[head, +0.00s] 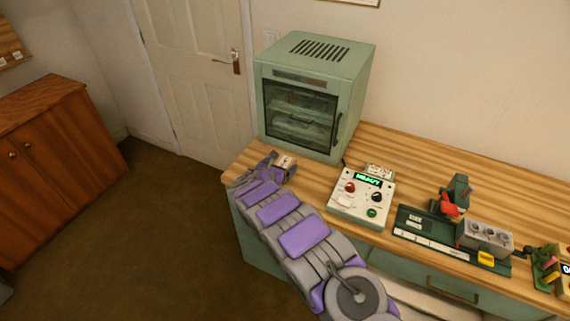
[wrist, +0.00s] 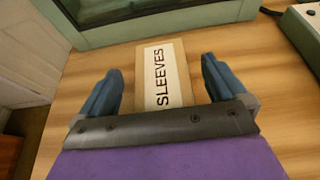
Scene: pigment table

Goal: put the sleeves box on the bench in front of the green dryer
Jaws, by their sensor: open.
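The sleeves box (wrist: 166,78) is a small tan box with a white label reading SLEEVES. My gripper (wrist: 162,85) is open, with one blue finger on each side of the box and gaps visible between. In the head view my gripper (head: 268,165) is at the bench's left end. The near end of the box is hidden behind my gripper's palm. The dryer's base edge shows just beyond the box in the wrist view.
A white control box (head: 361,197) with knobs and a green display stands right of my gripper. Farther right are a dark green tray (head: 425,238), a red and green device (head: 457,195) and a grey block with round holes (head: 486,237). The bench's left edge is close to my gripper.

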